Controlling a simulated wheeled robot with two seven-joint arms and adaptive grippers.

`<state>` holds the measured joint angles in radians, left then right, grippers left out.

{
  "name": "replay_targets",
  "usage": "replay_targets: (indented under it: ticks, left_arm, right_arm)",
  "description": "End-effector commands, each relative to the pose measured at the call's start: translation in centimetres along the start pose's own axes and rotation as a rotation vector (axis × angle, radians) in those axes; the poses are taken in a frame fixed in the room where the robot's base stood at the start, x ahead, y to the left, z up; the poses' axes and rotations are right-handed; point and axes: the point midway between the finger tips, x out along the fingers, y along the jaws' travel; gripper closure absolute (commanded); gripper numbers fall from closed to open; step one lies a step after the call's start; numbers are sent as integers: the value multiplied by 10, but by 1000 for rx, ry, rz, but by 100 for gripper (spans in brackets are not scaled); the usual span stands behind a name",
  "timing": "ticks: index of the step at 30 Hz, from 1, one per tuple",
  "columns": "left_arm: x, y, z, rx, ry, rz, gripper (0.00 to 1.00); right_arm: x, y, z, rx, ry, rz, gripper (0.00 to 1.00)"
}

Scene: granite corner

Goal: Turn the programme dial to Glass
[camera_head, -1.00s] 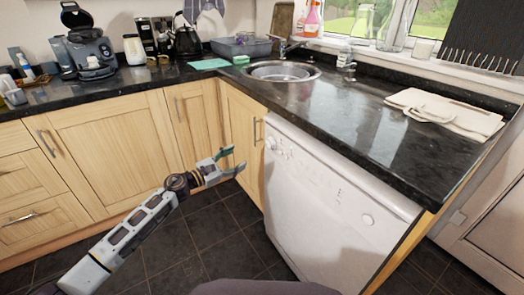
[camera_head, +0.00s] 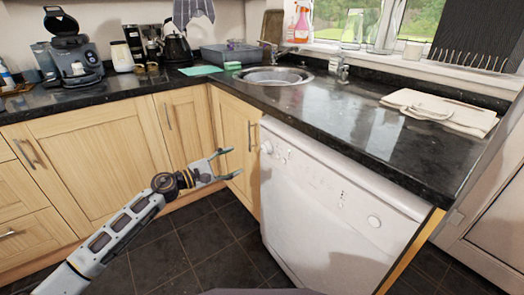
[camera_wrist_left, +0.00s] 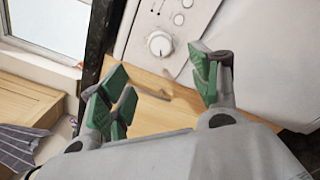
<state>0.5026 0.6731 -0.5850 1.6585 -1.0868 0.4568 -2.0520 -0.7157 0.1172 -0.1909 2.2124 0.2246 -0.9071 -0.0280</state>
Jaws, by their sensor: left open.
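The programme dial (camera_head: 267,147) is a round white knob at the left end of the white dishwasher's (camera_head: 330,205) control panel. In the left wrist view the dial (camera_wrist_left: 160,44) shows large near the top, with a pointer mark on it. Its printed labels are too small to read. My left gripper (camera_head: 231,163) is open and empty, a little left of and below the dial in the head view, apart from it. In the left wrist view its green-padded fingers (camera_wrist_left: 160,78) are spread, with the dial beyond the gap between them. My right gripper is not in view.
Small buttons (camera_wrist_left: 178,19) sit beside the dial. A bar handle (camera_head: 250,137) stands out from the wooden cupboard door left of the dishwasher. The granite worktop (camera_head: 340,115) overhangs above. The tiled floor (camera_head: 190,250) in front is clear.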

Motion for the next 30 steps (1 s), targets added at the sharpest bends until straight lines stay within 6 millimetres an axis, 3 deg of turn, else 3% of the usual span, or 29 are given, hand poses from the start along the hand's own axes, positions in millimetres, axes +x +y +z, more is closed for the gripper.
replay_targets:
  ticks: [11, 30]
  left_arm:
    - [23, 1, 0, -1, -1, 2, 38]
    - [88, 0, 0, -2, -1, 2, 38]
  right_arm:
    - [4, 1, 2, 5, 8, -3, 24]
    - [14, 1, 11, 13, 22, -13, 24]
